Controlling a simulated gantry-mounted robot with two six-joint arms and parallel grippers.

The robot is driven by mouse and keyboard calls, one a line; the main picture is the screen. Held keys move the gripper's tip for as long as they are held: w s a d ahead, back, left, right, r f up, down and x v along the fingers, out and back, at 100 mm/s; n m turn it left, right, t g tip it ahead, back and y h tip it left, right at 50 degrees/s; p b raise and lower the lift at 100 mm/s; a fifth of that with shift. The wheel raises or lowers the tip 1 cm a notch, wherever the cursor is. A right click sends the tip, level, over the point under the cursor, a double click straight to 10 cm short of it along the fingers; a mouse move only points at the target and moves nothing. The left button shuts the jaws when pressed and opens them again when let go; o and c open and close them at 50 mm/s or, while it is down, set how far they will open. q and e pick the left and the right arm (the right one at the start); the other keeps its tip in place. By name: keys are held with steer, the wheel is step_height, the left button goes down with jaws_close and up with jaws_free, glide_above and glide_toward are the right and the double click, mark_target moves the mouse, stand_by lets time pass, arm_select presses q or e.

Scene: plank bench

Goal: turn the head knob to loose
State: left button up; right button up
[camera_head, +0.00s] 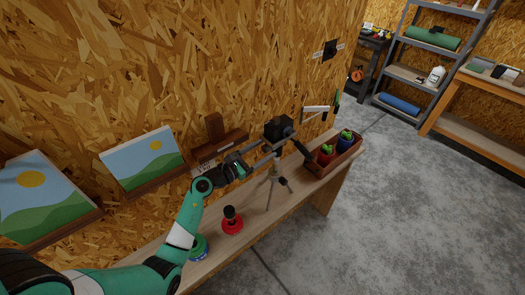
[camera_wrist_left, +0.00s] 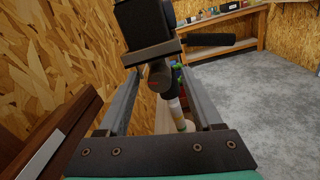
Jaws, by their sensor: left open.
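A small tripod (camera_head: 274,180) stands on the plank bench with a black camera (camera_head: 279,128) on its head. The camera's dark body (camera_wrist_left: 148,22) also fills the top of the left wrist view. Below its plate is a dark round knob (camera_wrist_left: 160,76) with a red mark, which I take to be the head knob. My left gripper (camera_head: 255,155) reaches the tripod head from the left. In the left wrist view its open fingers (camera_wrist_left: 160,72) stand on either side of the knob, with visible gaps. The knob's setting cannot be read. My right gripper is not in view.
A dark handle (camera_wrist_left: 211,40) sticks out right of the tripod head. A red base with a black top (camera_head: 232,222) stands in front on the bench (camera_head: 262,226). A wooden box (camera_head: 335,161) with red and blue items is to the right. Landscape pictures (camera_head: 143,160) are at left.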

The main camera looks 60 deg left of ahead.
arm_select(q)
jaws_close()
steer(key=n+p, duration=0.1)
steer(key=p, duration=0.1)
steer(key=n+p, duration=0.2)
steer(key=shift+r+p, duration=0.3)
steer(key=shift+r, duration=0.05)
steer(key=shift+f+n+p, duration=0.1)
steer(key=shift+n+p, duration=0.2)
steer(key=shift+n, duration=0.4)
steer(key=shift+f, duration=0.25)
jaws_free()
steer(key=v, duration=1.1)
steer(key=shift+s, duration=0.3)
